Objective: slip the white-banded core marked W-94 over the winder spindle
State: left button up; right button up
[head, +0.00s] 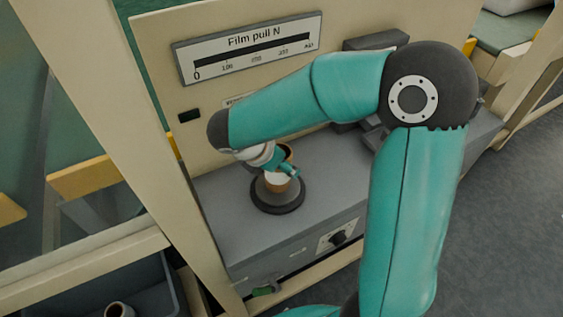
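A brown core with a white band (275,177) stands roughly upright at the round dark winder base (278,203) on the grey bench. The spindle itself is hidden, and I cannot tell whether the core is around it or just above it. No W-94 mark is readable. My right gripper (289,170) reaches down from the upper left of the core, with a teal finger across its near side. The other finger is hidden, so its grip is unclear. My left gripper is out of view.
A panel reading "Film pull N" (247,48) stands behind the grey bench (225,215). A dark bin (170,290) at lower left holds another core (119,310). My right arm covers the bench's right part.

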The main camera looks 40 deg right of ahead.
jog(key=shift+f+b, duration=0.3)
jog(key=shift+f, duration=0.1)
jog(key=o, duration=0.9)
jog(key=shift+c, duration=0.2)
jog(key=shift+r, duration=0.1)
jog(key=p+v, duration=0.8)
jog(key=v, duration=0.2)
jog(key=shift+a+r+p, duration=0.2)
jog(key=shift+r+p, duration=0.1)
jog(key=shift+p, duration=0.1)
